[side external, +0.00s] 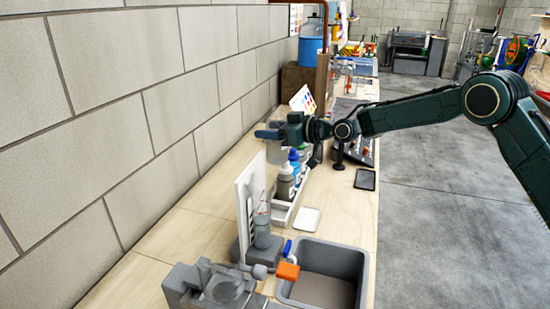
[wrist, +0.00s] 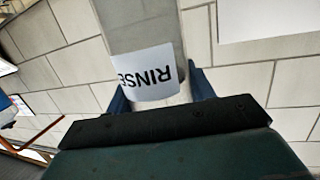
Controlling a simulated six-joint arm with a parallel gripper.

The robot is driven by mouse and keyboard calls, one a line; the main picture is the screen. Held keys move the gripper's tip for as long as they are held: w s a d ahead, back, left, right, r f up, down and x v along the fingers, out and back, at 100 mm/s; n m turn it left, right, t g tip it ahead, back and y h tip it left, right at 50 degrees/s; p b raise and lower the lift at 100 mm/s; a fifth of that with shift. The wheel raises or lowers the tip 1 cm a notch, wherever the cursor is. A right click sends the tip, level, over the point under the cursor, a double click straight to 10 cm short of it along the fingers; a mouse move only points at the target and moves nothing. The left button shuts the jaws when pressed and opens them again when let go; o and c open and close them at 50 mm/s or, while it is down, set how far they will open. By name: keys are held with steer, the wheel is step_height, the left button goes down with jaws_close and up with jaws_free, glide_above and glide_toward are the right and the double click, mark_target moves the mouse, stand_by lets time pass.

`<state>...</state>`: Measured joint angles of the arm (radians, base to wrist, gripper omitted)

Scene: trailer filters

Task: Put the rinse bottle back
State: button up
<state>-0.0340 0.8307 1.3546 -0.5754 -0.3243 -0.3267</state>
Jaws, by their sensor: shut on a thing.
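The rinse bottle (wrist: 150,73) is a clear grey bottle with a white label reading RINSE, seen in the wrist view. My gripper (side external: 268,134) has its blue fingers on either side of the bottle and is shut on it. In the side view, my gripper is raised above the bench near the wall, over a white bottle rack (side external: 281,213). The held bottle is faint there, against the pale wall. The rack holds several bottles, among them a grey one (side external: 286,183) and a blue one (side external: 295,160). Any empty place in the rack is hard to make out.
A white upright panel (side external: 248,195) stands left of the rack. A grey cylinder (side external: 262,232) stands on a dark block in front. A grey sink (side external: 324,274) is nearer. A white dish (side external: 307,220) and a black tray (side external: 365,179) lie on the bench to the right.

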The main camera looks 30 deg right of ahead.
step_height(320, 180, down, 19)
steer(key=shift+f, duration=0.2)
stand_by(0.8)
steer(key=shift+f, duration=0.15)
steer(key=o, duration=0.9)
steer(key=shift+f, duration=0.1)
steer(key=shift+r, duration=0.2)
steer(key=shift+v, duration=6.05)
